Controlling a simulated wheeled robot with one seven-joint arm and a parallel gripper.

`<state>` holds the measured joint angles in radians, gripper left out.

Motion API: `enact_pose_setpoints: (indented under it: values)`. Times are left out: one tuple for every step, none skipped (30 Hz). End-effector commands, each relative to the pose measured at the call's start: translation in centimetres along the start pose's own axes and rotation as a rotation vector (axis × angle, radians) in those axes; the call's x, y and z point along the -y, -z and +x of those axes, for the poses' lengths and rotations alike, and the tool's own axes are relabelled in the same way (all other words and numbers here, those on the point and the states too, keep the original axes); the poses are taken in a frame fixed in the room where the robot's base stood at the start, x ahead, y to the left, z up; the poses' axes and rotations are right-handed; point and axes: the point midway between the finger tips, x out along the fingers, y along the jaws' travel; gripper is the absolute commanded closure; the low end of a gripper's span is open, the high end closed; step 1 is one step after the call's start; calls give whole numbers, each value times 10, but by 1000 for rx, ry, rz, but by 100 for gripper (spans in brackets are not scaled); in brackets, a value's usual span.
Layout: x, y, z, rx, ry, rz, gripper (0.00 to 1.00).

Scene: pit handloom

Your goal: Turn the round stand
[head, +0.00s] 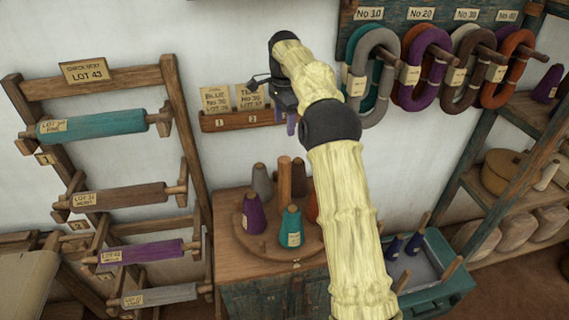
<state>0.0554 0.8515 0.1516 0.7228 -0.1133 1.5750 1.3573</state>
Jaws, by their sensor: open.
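The round stand (255,245) is a wooden disc on top of a low cabinet, with a wooden post (285,180) at its middle. On it stand a purple cone (253,214), a teal cone (291,228), a grey cone (262,182) and, partly hidden by my arm, an orange cone (312,208). My gripper (270,98) is above and behind the stand, near the card rack on the wall, apart from the stand. Its fingers are small and dark in this view. My arm hides the stand's right side.
A card rack (238,122) hangs on the wall by my gripper. A ladder rack (92,83) with yarn rolls stands left. Yarn hanks (423,70) hang on pegs at upper right. A teal tray (437,250) with blue cones is right of the cabinet (240,280).

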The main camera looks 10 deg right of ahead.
Motion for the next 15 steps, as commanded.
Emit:
enact_pose_setpoints:
  values:
    - [0, 0, 0, 0, 0, -1, 40]
    - [0, 0, 0, 0, 1, -1, 40]
    - [0, 0, 0, 0, 1, -2, 40]
    - [0, 0, 0, -1, 1, -2, 40]
    - [0, 0, 0, -1, 1, -2, 40]
    - [0, 0, 1, -1, 1, -2, 40]
    - [0, 0, 1, -1, 1, -3, 40]
    - [0, 0, 2, -1, 1, -3, 40]
    - [0, 0, 4, -1, 0, -3, 40]
    - [0, 0, 6, 0, -1, -3, 40]
    - [0, 0, 8, 0, -1, -3, 40]
    - [0, 0, 11, -1, -1, -3, 40]
    - [0, 0, 14, -1, -1, -3, 40]
    - [-1, 1, 18, -1, -2, -3, 40]
    - [-1, 1, 23, -1, -2, -3, 40]
